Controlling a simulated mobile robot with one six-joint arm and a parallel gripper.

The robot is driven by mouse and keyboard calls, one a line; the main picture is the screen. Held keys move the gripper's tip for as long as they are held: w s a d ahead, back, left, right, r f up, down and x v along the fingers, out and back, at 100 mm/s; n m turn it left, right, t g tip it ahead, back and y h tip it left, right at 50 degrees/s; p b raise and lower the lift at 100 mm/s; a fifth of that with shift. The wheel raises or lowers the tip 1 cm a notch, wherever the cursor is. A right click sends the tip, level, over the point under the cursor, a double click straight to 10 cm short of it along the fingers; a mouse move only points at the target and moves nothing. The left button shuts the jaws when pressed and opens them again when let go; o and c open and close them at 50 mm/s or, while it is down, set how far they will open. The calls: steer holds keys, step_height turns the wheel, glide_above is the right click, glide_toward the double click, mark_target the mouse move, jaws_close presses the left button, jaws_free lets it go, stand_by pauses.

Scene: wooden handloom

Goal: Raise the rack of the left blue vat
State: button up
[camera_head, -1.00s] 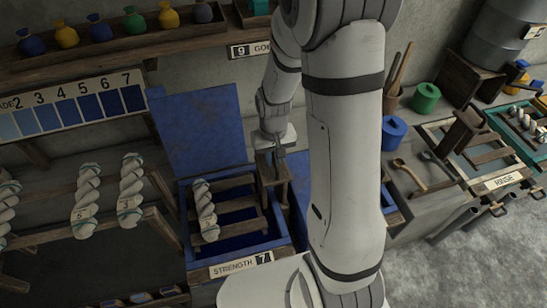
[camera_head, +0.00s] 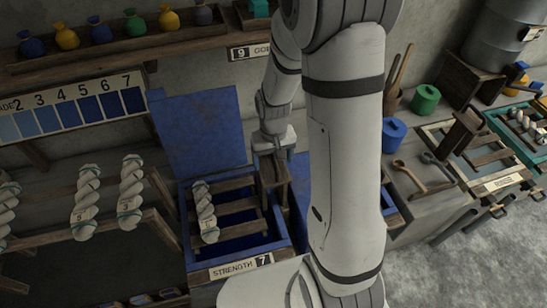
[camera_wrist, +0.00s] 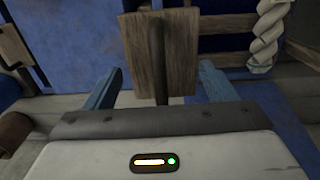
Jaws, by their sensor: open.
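The left blue vat (camera_head: 283,247) stands open, its blue lid upright behind it. Its wooden rack (camera_head: 236,207) sits low between the vat walls and carries one pale twisted skein (camera_head: 205,213). A wooden upright (camera_head: 274,180) rises at the vat's right side. My gripper (camera_head: 270,150) is at the top of this upright; its fingertips are hard to see there. In the wrist view my gripper (camera_wrist: 160,76) is open, with two blue fingers apart. A wooden board (camera_wrist: 180,60) with a dark bar (camera_wrist: 158,50) shows between and beyond them; contact cannot be told.
Skeins hang on a wooden rail (camera_head: 62,190) at left. A shelf (camera_head: 130,46) of coloured bags runs above. My arm hides much of the second blue vat (camera_head: 394,215). At right are a bench with spoons (camera_head: 410,172) and the rinse tray (camera_head: 505,181).

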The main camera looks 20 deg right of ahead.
steer(key=shift+o, duration=1.2)
steer(key=shift+r, duration=0.1)
step_height(320, 180, up, 7)
steer(key=p, duration=0.4)
steer(key=shift+p, duration=0.4)
steer(key=s+r+t+b, duration=0.3)
steer(key=s+r+b, duration=0.5)
steer(key=s+r, duration=0.3)
steer(key=s, duration=0.3)
steer(key=shift+s, duration=0.35)
